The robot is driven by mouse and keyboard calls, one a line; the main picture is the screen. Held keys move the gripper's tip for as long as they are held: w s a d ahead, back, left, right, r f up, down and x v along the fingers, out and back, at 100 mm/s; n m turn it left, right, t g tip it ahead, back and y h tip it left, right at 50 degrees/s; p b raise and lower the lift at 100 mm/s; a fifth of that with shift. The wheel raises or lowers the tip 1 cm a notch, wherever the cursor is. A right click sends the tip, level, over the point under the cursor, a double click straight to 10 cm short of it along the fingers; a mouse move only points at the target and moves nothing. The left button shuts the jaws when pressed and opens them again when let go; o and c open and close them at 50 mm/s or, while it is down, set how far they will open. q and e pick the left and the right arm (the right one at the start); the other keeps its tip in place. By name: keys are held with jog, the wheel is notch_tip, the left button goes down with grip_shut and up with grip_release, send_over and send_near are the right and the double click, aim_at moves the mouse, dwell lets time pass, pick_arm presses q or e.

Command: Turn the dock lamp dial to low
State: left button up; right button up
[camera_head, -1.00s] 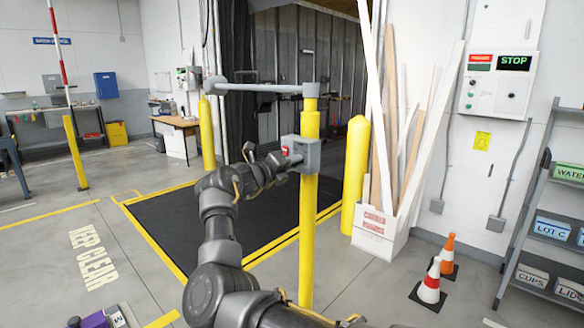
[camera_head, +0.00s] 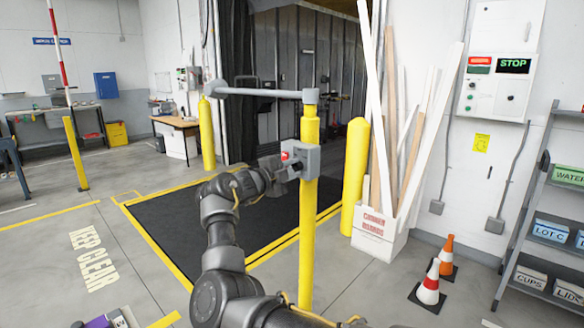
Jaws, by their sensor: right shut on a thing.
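The dock lamp's grey control box (camera_head: 308,158) is fixed to a yellow post (camera_head: 309,225) in the middle of the view. A small red part (camera_head: 285,156) shows on the box's left side. My right gripper (camera_head: 291,168) is at that side of the box, just below the red part. It is shut on the dial there; the gripper hides the dial and its marks, so the setting cannot be read. A grey lamp arm (camera_head: 255,92) reaches left from the top of the post. My left gripper is not in view.
A second yellow bollard (camera_head: 355,175) and a white box of long boards (camera_head: 378,235) stand right of the post. Traffic cones (camera_head: 428,288) and a shelf rack (camera_head: 520,230) are farther right. A black mat (camera_head: 190,225) lies clear on the floor at left.

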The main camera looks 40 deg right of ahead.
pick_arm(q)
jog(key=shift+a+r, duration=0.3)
pick_arm(e)
jog(key=shift+n, duration=0.7)
jog(key=o, duration=1)
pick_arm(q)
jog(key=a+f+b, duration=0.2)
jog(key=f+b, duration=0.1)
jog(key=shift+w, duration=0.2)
pick_arm(e)
jog(key=a, duration=1)
jog(key=shift+s+a, duration=0.4)
jog(key=shift+s, duration=0.05)
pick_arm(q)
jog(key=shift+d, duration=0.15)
